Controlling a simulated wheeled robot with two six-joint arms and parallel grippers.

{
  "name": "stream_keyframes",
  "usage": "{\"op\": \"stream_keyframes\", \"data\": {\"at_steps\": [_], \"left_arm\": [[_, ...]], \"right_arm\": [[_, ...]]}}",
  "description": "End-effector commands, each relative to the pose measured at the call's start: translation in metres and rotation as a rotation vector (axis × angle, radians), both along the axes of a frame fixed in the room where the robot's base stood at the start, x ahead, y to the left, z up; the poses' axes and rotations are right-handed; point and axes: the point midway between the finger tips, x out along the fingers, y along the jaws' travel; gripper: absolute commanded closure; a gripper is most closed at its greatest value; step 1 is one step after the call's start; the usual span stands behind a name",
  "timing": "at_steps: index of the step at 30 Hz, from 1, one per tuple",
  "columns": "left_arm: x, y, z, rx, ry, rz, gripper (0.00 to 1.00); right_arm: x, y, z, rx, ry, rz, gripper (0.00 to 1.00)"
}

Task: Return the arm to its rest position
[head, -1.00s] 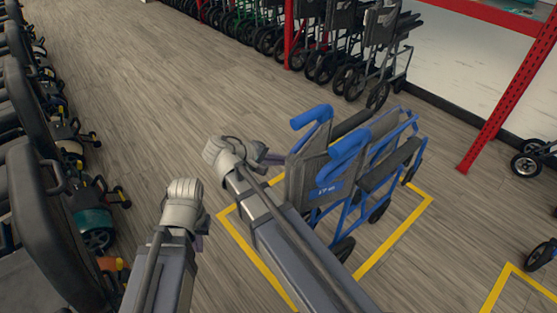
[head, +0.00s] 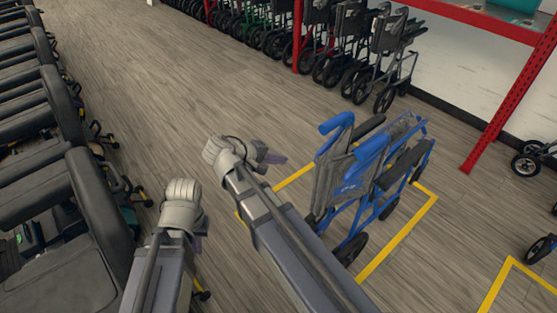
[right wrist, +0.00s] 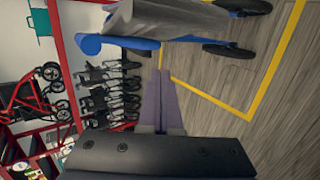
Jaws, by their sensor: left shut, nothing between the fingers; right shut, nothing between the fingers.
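My right arm reaches in at the middle of the head view. Its gripper (head: 274,158) is shut and empty, just left of the folded blue wheelchair (head: 350,176) and apart from it in the picture. Its purple fingers (right wrist: 160,103) lie together in the right wrist view. My left arm is at the lower left of the head view. Its gripper (head: 197,243) is small and partly hidden behind its wrist, shut with nothing held. The wheelchair stands upright, with blue handles and a grey back, inside a yellow floor outline; my right arm hides part of the outline.
A row of black-seated scooters (head: 98,210) lines the left side, close to my left arm. Dark folded wheelchairs (head: 385,55) stand at the back beside a red rack post (head: 512,95). Wooden floor (head: 170,90) is clear between the rows.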

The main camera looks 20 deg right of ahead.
Motion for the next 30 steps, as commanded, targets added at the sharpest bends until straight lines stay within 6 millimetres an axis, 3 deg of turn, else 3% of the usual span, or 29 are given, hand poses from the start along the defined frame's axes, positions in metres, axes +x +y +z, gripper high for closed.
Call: {"op": "stream_keyframes", "data": {"at_steps": [20, 23, 30], "left_arm": [[0.0, 0.0, 0.011, 0.0, 0.0, 0.0, 1.0], [0.0, 0.0, 0.03, 0.0, 0.0, 0.0, 1.0], [0.0, 0.0, 0.082, 0.0, 0.0, 0.0, 1.0]], "right_arm": [[-0.005, 0.004, 0.006, 0.029, 0.005, 0.001, 1.0], [-0.025, 0.024, 0.006, 0.138, 0.028, 0.007, 1.0], [-0.096, 0.109, 0.006, 0.543, 0.141, 0.017, 1.0]]}}
